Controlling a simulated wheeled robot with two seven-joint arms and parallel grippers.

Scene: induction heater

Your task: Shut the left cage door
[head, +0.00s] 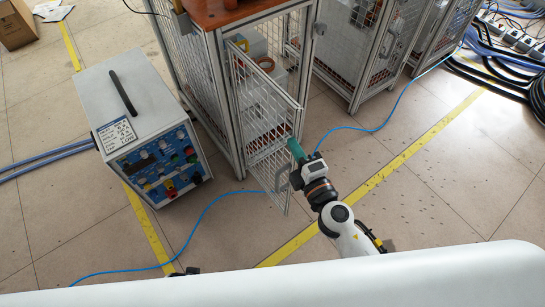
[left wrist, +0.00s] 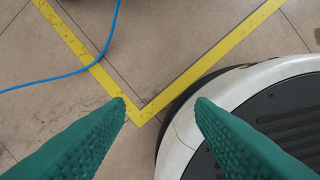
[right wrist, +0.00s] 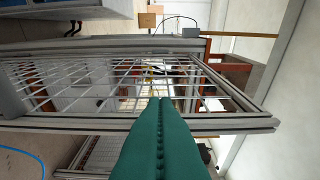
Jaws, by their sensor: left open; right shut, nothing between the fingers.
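The left cage door (head: 262,82), a metal-framed mesh panel, stands open and swung out from the left cage (head: 213,75) toward me. Its grey handle (head: 281,180) is near the free edge. My right gripper (head: 293,147) is shut and empty, its green fingers at the door's free edge; I cannot tell whether they touch it. In the right wrist view the shut fingers (right wrist: 160,104) point at the mesh and frame of the door (right wrist: 215,124). My left gripper (left wrist: 160,104) is open and empty above the floor, and it is not clearly visible in the head view.
A grey control box (head: 140,130) with a knobbed panel stands left of the cage. Another cage (head: 350,60) stands to the right. A blue cable (head: 215,205) and yellow tape (head: 400,160) cross the floor. Open floor lies at the right.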

